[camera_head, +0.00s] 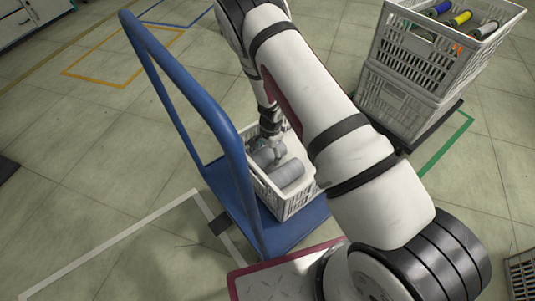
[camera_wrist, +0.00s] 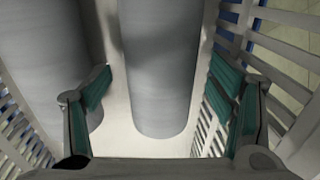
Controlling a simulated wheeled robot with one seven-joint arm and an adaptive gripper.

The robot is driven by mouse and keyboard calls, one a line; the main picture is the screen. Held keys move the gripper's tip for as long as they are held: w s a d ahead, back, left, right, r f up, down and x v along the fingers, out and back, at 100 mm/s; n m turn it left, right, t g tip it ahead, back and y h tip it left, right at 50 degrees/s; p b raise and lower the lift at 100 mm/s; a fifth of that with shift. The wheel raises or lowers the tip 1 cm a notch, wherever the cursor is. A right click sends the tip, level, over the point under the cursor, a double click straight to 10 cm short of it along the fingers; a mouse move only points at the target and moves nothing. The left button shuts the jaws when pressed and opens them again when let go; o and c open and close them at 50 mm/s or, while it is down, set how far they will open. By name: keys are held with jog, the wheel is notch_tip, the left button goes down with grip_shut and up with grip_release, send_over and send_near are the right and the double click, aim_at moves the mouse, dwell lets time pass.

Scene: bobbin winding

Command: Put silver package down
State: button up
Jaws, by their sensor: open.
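Two silver packages, grey cylinders, lie side by side in a white slatted crate (camera_head: 302,203) on the blue cart. In the head view one package (camera_head: 288,174) is nearer and the other (camera_head: 263,158) is partly hidden by my gripper (camera_head: 275,153). My gripper is open and reaches down into the crate. In the wrist view one package (camera_wrist: 158,70) lies between the two spread green-padded fingers, with visible gaps on both sides. The other package (camera_wrist: 42,60) lies to the left, partly behind the left finger.
The blue cart (camera_head: 225,200) has a tall handle (camera_head: 190,88) left of my arm. Stacked grey crates (camera_head: 405,100) with coloured spools stand at the upper right. The floor at left is mostly clear.

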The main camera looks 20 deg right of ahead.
jog(key=r+p, duration=0.1)
jog(key=r, duration=0.5)
jog(key=s+r+p, duration=0.1)
jog(key=r, duration=0.2)
jog(key=shift+d+r+p, duration=0.15)
jog(key=shift+p, duration=0.15)
jog(key=shift+w+r, duration=0.15)
jog(key=shift+r, duration=0.2)
notch_tip(320, 180, up, 10)
jog(key=n+y, duration=0.2)
send_over(269, 152)
jog(key=a, duration=0.3)
jog(key=s+a+r+n, duration=0.1)
jog(key=s+a+r, duration=0.15)
jog(key=r, duration=0.55)
jog(key=s+r+n+y, duration=0.2)
jog(key=s+r+n, duration=0.2)
jog(key=s+r, duration=0.8)
jog(key=s+d+r+n+h, duration=0.1)
jog(key=s+d+r+n, duration=0.1)
jog(key=s, duration=0.6)
jog(key=s+d+r+n+h, duration=0.2)
jog(key=s+r, duration=0.3)
jog(key=s, duration=0.4)
jog(key=s+d+r+n+h, duration=0.1)
jog(key=s+d+r+n, duration=0.1)
jog(key=s, duration=0.6)
jog(key=shift+s+d+r+n+g+h, duration=0.3)
jog(key=shift+d+r, duration=0.2)
jog(key=shift+r, duration=0.3)
